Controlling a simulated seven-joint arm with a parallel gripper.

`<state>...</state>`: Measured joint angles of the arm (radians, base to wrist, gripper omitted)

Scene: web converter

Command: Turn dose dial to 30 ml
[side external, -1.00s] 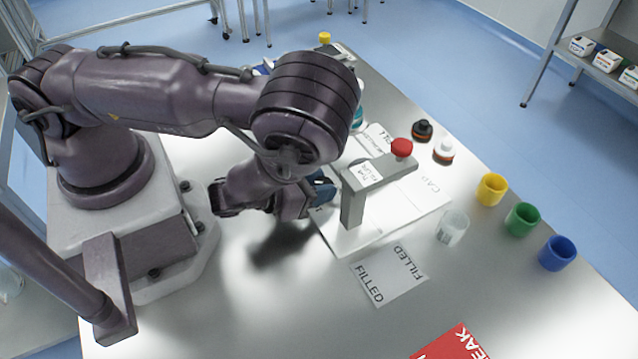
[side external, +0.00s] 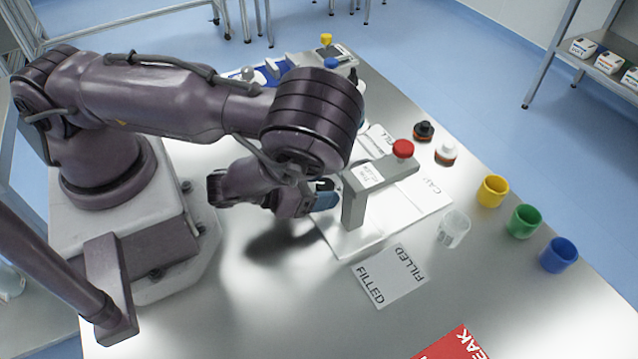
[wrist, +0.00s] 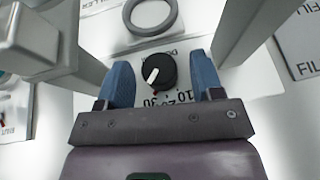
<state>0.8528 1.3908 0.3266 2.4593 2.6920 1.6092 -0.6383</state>
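The dose dial (wrist: 158,72) is a black round knob with a white pointer, on the white filler base in the wrist view. Its pointer is turned toward the lower left, near printed numbers that include 10, 20 and 30 (wrist: 150,102). I cannot tell the exact setting. My gripper (wrist: 160,62) is open, with one blue finger on each side of the dial and gaps showing between fingers and knob. In the side view my gripper (side external: 322,199) is low behind the filler's grey post (side external: 353,206), and the dial is hidden.
A grey ring (wrist: 150,14) lies beyond the dial. A clear cup (side external: 454,230), yellow (side external: 493,191), green (side external: 524,221) and blue (side external: 558,255) cups stand right. A FILLED card (side external: 390,277) lies in front.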

